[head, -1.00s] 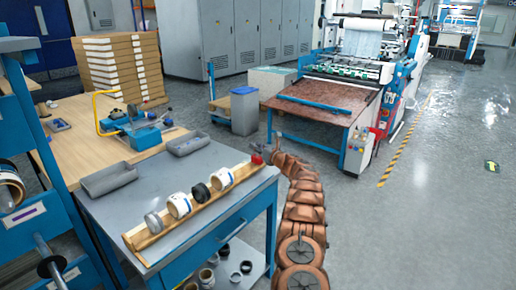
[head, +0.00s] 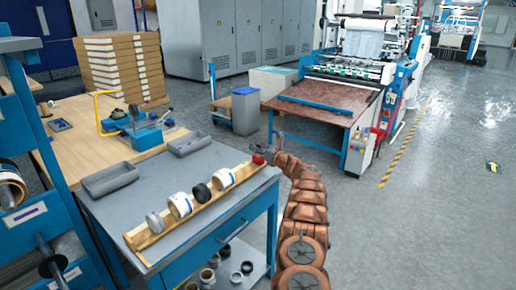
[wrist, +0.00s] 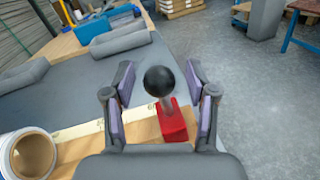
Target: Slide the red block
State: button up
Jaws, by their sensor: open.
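The red block (wrist: 173,121) sits at the end of a wooden rail (wrist: 84,148) on the grey bench, with a black ball knob (wrist: 161,81) on a short stem rising from it. In the head view the red block (head: 258,159) is small at the rail's far right end. My gripper (wrist: 160,88) is open in the wrist view, one finger on each side of the knob and block. I cannot tell whether either finger touches them. In the head view my gripper (head: 268,146) is small and dark beside the block.
Several rolls, including a white one (head: 180,205) and a dark one (head: 201,193), lie along the wooden rail. Two grey trays (head: 108,180) rest on the bench (head: 214,234). Open floor lies to the right.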

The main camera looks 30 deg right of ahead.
jog(key=s+d, duration=0.1)
jog(key=s, duration=1)
jog(key=shift+s, duration=0.3)
dwell(0.3)
